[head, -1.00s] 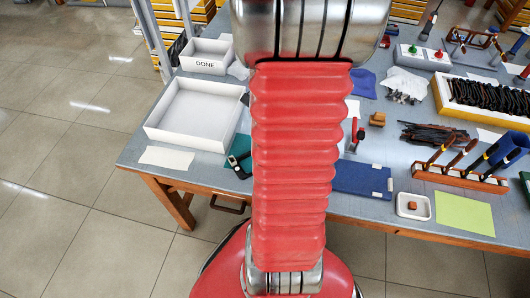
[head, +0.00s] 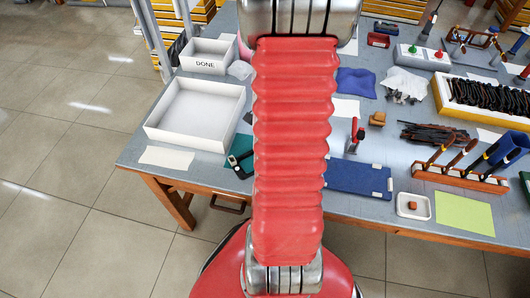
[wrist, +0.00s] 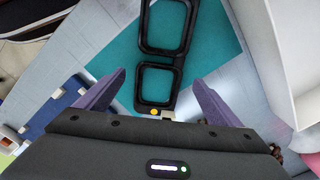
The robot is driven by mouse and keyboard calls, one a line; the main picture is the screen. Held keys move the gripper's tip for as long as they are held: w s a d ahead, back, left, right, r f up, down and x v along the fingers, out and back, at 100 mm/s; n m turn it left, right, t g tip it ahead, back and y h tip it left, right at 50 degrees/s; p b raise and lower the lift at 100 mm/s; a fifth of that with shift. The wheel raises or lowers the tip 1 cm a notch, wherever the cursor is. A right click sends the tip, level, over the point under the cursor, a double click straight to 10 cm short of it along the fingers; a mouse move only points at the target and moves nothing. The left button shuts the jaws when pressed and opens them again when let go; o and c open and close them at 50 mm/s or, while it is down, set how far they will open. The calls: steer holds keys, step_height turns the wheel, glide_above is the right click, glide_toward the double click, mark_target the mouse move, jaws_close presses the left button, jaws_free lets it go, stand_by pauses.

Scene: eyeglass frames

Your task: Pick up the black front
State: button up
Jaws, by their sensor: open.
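The black front (wrist: 163,57) shows in the wrist view as two square rims joined by a bridge. It lies flat on a teal mat (wrist: 112,60), running from the top edge down to between my fingers. My gripper (wrist: 160,80) is open, with one purple finger on each side of the lower rim and clear gaps to both. The jaws hold nothing. A yellow dot and a small pale piece show at the front's lower end, close to my gripper body. In the head view my red arm hides much of this area; a dark shape beside it on the mat is unclear.
A large empty white tray (head: 160,137) stands left of the mat, with a box marked DONE (head: 204,68) behind it. A blue mat (head: 352,178), a small white dish (head: 413,207) and a tool rack (head: 460,179) lie to the right. The table's front edge is near.

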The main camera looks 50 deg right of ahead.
steer(key=shift+f, duration=1.3)
steer(key=shift+c, duration=0.2)
steer(key=c, duration=1.1)
steer(key=shift+r, duration=0.15)
steer(key=shift+c, duration=0.2)
step_height(320, 180, up, 10)
